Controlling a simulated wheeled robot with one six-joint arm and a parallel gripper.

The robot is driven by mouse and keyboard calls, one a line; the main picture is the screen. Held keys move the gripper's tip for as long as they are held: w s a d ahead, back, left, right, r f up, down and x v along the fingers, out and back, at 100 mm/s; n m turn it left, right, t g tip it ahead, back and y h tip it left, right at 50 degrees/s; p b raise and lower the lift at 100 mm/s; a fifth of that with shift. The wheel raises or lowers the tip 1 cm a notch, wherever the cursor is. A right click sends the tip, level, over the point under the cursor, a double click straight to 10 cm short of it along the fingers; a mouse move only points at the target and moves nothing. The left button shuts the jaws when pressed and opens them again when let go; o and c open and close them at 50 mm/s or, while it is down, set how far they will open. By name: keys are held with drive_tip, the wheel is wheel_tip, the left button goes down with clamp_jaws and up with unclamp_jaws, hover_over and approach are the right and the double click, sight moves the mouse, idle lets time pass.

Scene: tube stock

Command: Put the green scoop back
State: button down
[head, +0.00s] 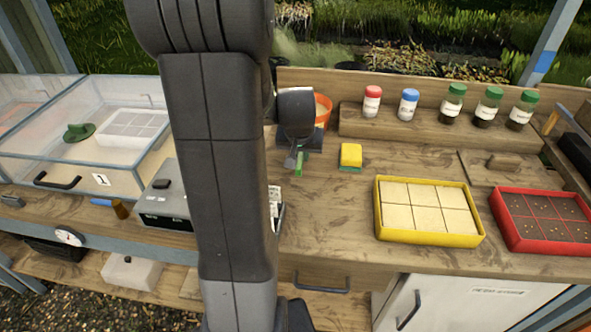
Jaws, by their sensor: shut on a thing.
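My gripper (297,160) is right of my arm, over the wooden bench. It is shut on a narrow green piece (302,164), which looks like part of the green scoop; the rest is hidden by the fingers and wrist. I cannot tell whether it touches the bench. An orange tub (322,109) with pale contents stands just behind my wrist, partly hidden. Another green object (79,132), round and low with a raised middle, lies inside the clear case at the left.
A yellow-green sponge (350,156) lies right of my gripper. A yellow tray (430,238) and a red tray (545,249) stand further right. Several jars, one red-capped (372,103), stand on the back shelf. The clear case (110,183) and a grey box (163,207) are left. Bench before the sponge is clear.

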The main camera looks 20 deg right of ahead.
drive_tip(key=shift+f, duration=2.6)
drive_tip(key=shift+f+b, duration=0.2)
drive_tip(key=shift+b, duration=0.15)
drive_tip(key=c, duration=1.4)
unclamp_jaws()
drive_tip(key=shift+r, duration=0.1)
drive_tip(key=shift+r+p, duration=0.3)
drive_tip(key=shift+r, duration=0.15)
drive_tip(key=v, duration=1.1)
drive_tip(key=shift+s+r, duration=0.15)
drive_tip(key=shift+s, duration=0.05)
